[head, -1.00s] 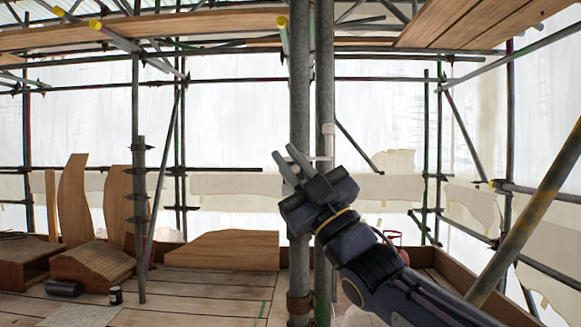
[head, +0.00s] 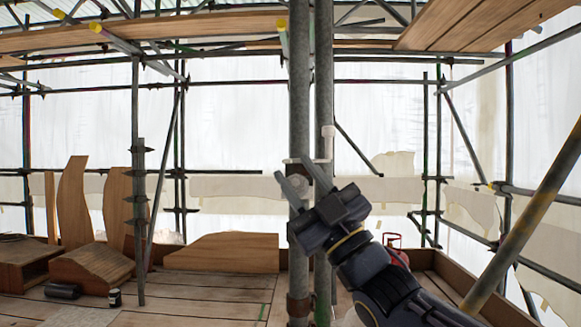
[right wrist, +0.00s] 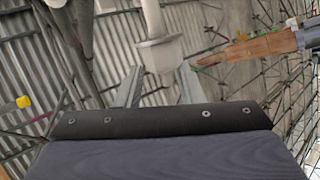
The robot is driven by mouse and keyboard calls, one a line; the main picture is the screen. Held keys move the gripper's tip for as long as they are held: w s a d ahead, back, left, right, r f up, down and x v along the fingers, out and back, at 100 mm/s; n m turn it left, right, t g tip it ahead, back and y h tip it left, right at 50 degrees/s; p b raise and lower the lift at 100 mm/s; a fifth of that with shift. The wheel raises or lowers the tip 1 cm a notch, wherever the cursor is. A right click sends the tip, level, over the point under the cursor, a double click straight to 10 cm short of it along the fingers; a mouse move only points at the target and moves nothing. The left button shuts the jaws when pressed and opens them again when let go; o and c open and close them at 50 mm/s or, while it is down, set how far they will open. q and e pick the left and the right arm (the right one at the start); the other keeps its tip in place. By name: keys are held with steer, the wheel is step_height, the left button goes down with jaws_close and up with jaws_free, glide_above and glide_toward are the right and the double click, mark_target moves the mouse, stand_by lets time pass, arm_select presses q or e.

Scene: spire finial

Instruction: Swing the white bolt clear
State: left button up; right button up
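My right gripper (head: 292,168) is in front of the two upright poles in the head view, its fingers spread apart. A small white cap (head: 328,131) shows at the right-hand pole, above and right of the fingers. A white piece (head: 293,160) shows at the poles just behind the fingertips; I cannot tell how it joins the cap. In the right wrist view, a pale bolt-like part (right wrist: 160,52) with a wide collar hangs between the two fingers (right wrist: 160,86). Contact is not clear, and neither finger visibly grips it. My left gripper is not in view.
The left-hand upright pole (head: 299,80) and right-hand upright pole (head: 324,80) stand close together. A slanting pole (head: 525,225) crosses at right. Wooden boxes and cut panels (head: 222,252) stand at left. A red object (head: 395,250) is behind my right arm.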

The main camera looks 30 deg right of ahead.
steer(key=v, duration=0.5)
